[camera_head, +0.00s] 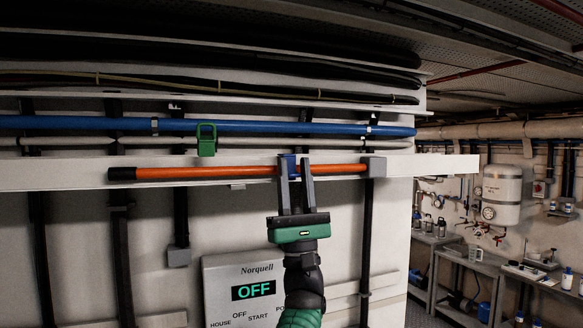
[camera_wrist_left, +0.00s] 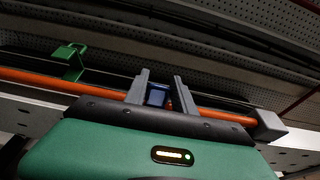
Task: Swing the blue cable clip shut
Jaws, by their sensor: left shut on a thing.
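The blue cable clip (camera_head: 289,163) is on the orange cable (camera_head: 225,172) in front of the white rail, partly hidden by my fingers. It also shows between the fingertips in the left wrist view (camera_wrist_left: 157,96). My left gripper (camera_head: 295,168) is upright from below, with its two dark fingers on either side of the clip, shut on it. I cannot tell how far the clip is swung. The left gripper also shows in the wrist view (camera_wrist_left: 160,88). My right gripper is not in view.
A green clip (camera_head: 206,140) stands on the rail to the left. A grey block (camera_head: 374,167) is at the cable's right end. A blue pipe (camera_head: 250,127) runs behind. A control panel (camera_head: 221,280) reading OFF is below left.

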